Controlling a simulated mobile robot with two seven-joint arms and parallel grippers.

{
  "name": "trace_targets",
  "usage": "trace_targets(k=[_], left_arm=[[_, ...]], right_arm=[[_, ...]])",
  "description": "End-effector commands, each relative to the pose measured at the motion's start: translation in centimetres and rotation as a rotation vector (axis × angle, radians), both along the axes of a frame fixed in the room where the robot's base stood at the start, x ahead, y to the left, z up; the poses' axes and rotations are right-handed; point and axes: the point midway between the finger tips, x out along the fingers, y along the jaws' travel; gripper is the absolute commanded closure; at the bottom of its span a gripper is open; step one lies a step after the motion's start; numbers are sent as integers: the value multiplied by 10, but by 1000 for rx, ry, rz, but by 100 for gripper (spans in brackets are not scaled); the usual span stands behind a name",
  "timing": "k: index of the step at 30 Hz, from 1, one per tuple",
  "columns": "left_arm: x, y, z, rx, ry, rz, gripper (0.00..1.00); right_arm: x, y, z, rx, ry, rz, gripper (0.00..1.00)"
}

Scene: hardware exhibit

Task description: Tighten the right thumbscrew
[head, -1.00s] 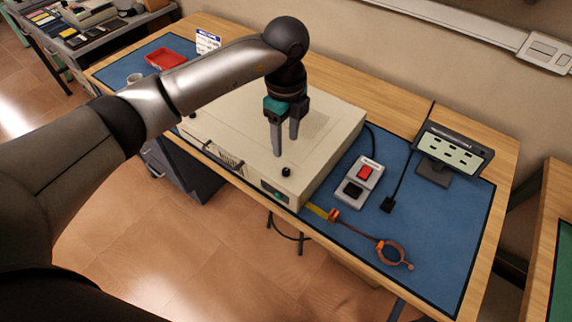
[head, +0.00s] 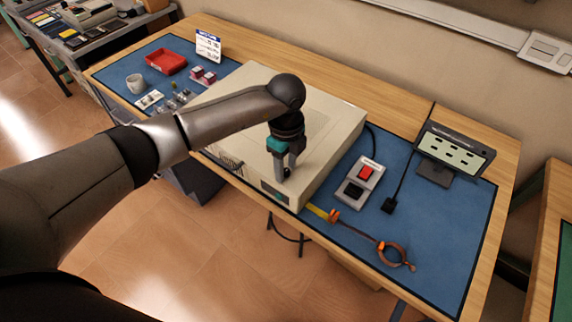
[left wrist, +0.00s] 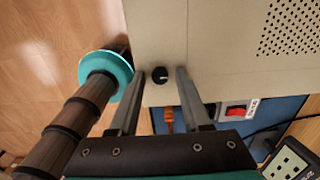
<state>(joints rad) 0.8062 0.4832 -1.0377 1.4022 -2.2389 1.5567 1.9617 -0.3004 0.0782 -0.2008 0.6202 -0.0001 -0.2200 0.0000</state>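The right thumbscrew is a small black knob (left wrist: 160,75) on the cream case (head: 336,122), near its front right corner. In the left wrist view it lies between the two fingertips with a gap on each side. In the head view it is largely hidden by the fingers. My left gripper (head: 284,171) is open and points down at the knob. I cannot tell whether the fingertips are level with the knob or slightly above it. The other thumbscrew is hidden behind my left arm.
Right of the case are a switch box (head: 360,181) with a red rocker, an orange-ended strap (head: 391,254) and a display on a stand (head: 452,155). A red tray (head: 166,62), a mug (head: 136,83) and a sign (head: 208,45) stand at left.

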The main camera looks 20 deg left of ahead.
Motion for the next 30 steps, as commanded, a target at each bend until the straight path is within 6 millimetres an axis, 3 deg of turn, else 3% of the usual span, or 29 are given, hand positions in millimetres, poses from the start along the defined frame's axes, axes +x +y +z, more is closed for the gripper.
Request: trace_targets(k=[2,12,30], left_arm=[[0,0,0,0,0,0,62],[0,0,0,0,0,0,100],[0,0,1,1,-1,-50,100]], right_arm=[[0,0,0,0,0,0,100],[0,0,0,-1,0,-1,100],[0,-1,-1,-1,0,-2,100]])
